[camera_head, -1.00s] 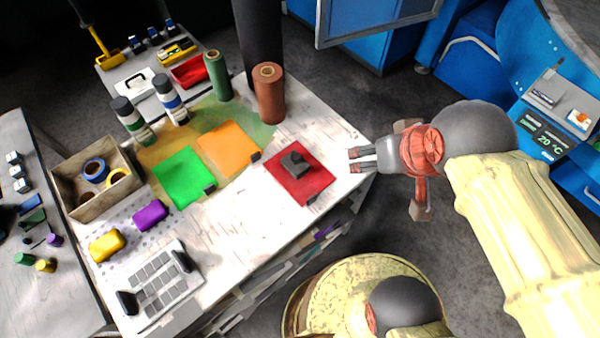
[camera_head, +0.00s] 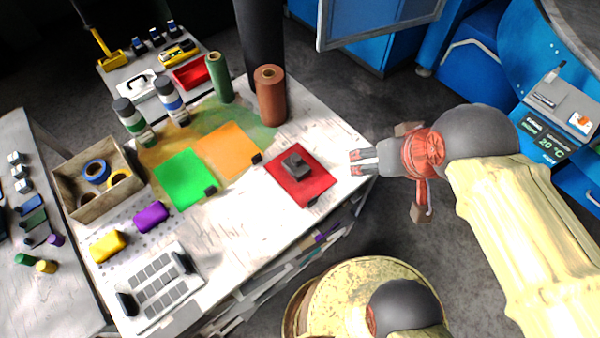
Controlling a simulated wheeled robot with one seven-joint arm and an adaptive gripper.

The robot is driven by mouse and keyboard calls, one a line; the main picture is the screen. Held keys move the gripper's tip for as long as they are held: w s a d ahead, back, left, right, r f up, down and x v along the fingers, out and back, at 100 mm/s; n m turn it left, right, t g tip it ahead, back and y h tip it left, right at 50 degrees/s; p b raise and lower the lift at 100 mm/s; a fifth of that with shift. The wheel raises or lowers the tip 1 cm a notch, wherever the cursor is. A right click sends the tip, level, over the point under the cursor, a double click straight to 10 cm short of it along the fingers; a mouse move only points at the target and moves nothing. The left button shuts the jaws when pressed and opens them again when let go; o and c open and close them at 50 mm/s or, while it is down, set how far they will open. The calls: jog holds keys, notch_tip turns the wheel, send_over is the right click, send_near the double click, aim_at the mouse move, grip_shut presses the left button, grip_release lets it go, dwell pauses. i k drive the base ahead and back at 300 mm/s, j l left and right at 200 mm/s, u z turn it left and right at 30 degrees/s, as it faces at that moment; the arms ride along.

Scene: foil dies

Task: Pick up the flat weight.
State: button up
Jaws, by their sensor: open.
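The flat weight (camera_head: 296,163) is a dark grey block with a small knob on top. It sits on a red square sheet (camera_head: 311,185) near the right end of the white worktable (camera_head: 250,225). My gripper (camera_head: 358,163) is open and empty at the table's right edge. It points left toward the weight, with a clear gap between the fingertips and the red sheet. The weight is fully in view.
Orange (camera_head: 229,148) and green (camera_head: 184,178) sheets lie left of the red one. A brown roll (camera_head: 271,96) and a green roll (camera_head: 220,78) stand behind.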

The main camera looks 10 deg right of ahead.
aim_at(295, 166)
jog(key=k+j+z, duration=0.1)
jog(key=j+z, duration=0.25)
jog(key=k+j+z, duration=0.15)
jog(key=z, duration=0.25)
jog(key=k+j+z, duration=0.2)
jog(key=z, duration=0.15)
